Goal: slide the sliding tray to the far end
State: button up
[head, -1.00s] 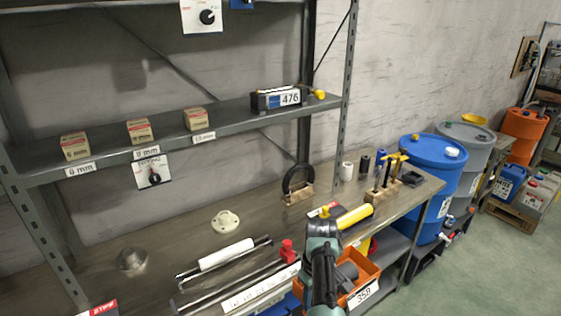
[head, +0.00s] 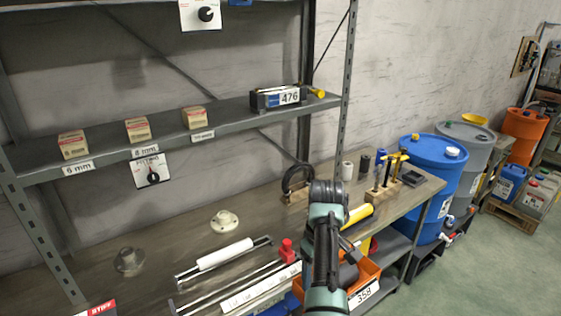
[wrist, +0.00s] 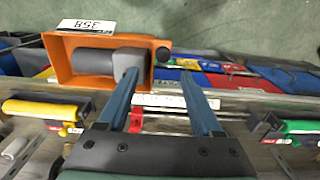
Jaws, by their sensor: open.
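I cannot tell for sure which thing is the sliding tray. The likeliest is the orange tray (head: 368,276) labelled 358, at the bench's front edge, partly behind my arm in the head view. In the wrist view the orange tray (wrist: 62,62) is at upper left, with a dark grey cylinder (wrist: 95,62) in it. My gripper (wrist: 158,84) is open with nothing between its blue fingers. Its left fingertip overlaps the tray's right side in the picture; contact cannot be told. In the head view my fingers are hidden behind my wrist.
On the bench (head: 180,230) are metal rails with a white roller (head: 225,254), a red block (head: 287,250) and a white label strip (head: 260,288). A yellow-handled tool (head: 357,215) and a black ring (head: 297,180) are near my wrist. A shelf (head: 230,118) hangs above.

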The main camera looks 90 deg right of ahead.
jog(key=shift+r, duration=2.2)
